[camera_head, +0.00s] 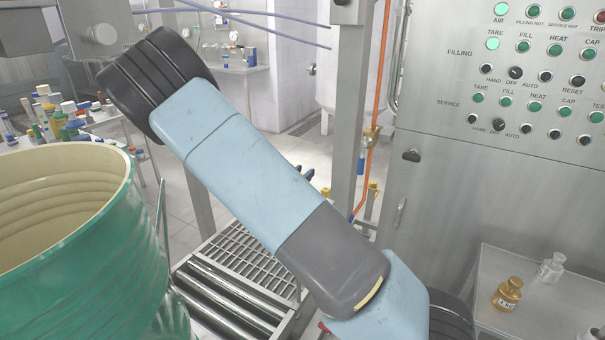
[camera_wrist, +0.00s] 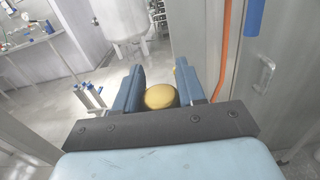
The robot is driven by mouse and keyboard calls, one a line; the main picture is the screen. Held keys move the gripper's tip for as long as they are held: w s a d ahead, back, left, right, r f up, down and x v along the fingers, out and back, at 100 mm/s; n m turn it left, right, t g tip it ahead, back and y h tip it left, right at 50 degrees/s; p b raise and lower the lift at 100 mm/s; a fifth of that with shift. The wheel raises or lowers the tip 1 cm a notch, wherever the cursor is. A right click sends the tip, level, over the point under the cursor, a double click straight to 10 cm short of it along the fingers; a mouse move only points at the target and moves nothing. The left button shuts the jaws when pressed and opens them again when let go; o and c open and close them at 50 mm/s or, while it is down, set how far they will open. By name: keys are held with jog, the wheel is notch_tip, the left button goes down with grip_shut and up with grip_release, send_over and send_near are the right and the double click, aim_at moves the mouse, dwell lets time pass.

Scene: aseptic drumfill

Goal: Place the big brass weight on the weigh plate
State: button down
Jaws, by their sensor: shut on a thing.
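My gripper (camera_wrist: 161,72) shows in the wrist view, its two blue fingers on either side of a rounded brass-coloured thing. It is shut on this brass weight (camera_wrist: 160,97), of which only the domed top shows. Another brass weight (camera_head: 508,294), with a knob and a white label, stands on a metal shelf at the lower right. I cannot make out the weigh plate for certain.
A silver weight (camera_head: 551,267) stands on the metal shelf (camera_head: 490,262) behind the brass one. A control panel (camera_head: 545,75) rises above it. A green drum (camera_head: 85,250) fills the lower left, beside a roller conveyor (camera_head: 225,290) and a grating (camera_head: 243,258). An orange hose (camera_head: 373,110) hangs on a post.

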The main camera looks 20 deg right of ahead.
jog(key=shift+w+f, duration=0.2)
jog(key=shift+f, duration=1.4)
jog(key=c, duration=0.7)
grip_release()
jog(key=shift+f, duration=0.1)
jog(key=shift+o, duration=0.2)
jog(key=shift+s, duration=0.1)
